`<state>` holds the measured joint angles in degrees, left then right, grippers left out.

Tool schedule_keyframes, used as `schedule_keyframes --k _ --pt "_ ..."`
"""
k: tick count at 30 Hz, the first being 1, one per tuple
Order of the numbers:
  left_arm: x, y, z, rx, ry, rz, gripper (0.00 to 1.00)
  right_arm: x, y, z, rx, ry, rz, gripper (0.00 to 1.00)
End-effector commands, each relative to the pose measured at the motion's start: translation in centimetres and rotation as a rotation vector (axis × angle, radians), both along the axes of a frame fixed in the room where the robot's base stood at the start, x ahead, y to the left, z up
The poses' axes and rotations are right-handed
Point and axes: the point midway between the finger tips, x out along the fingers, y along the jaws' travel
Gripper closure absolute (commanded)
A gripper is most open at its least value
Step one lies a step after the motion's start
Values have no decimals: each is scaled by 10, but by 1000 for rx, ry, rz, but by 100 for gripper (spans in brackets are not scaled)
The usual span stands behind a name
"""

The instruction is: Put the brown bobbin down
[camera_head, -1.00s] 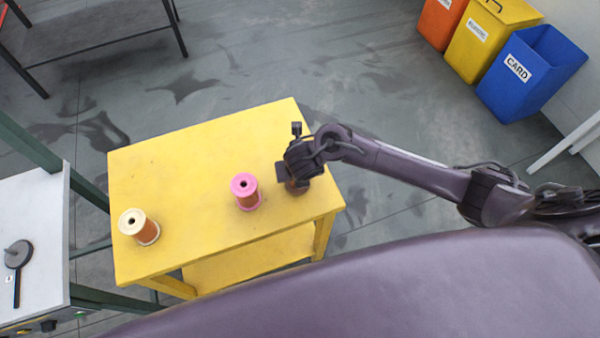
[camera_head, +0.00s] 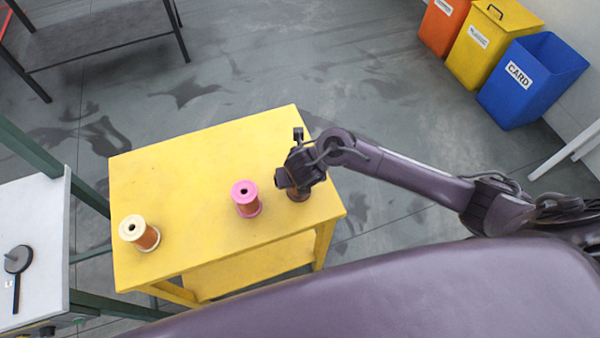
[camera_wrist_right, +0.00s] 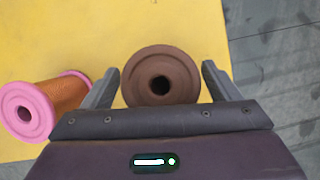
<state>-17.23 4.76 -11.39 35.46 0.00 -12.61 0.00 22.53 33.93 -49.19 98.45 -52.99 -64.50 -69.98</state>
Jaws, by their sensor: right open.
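The brown bobbin (camera_head: 298,194) stands on the yellow table (camera_head: 190,180) near its right edge, mostly hidden in the head view by my right gripper. In the right wrist view the brown bobbin (camera_wrist_right: 161,77) shows its round top flange and dark centre hole. My right gripper (camera_wrist_right: 160,85) is open, with one finger on each side of the bobbin and visible gaps between. In the head view my right gripper (camera_head: 297,182) is over the bobbin. My left gripper is not in view.
A pink-flanged bobbin (camera_head: 246,198) stands just left of the brown one, close to my gripper's left finger. A cream-flanged bobbin (camera_head: 139,232) stands near the table's left edge. A grey bench (camera_head: 35,250) is at left. Orange, yellow and blue bins (camera_head: 530,85) stand at the upper right.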

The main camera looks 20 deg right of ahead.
Motion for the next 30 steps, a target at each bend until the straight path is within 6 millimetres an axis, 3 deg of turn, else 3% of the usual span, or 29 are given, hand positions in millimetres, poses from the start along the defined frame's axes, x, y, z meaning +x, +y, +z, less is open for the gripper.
schedule_keyframes --k 6,12,18,30 --pt "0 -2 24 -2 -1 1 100 -18 4 51 3 -2 2 17" --pt "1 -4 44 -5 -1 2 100 -31 4 83 1 -2 -1 17" --pt "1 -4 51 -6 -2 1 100 -37 5 94 1 -1 -2 17" --pt "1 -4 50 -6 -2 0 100 -38 4 94 -1 -1 -1 17"
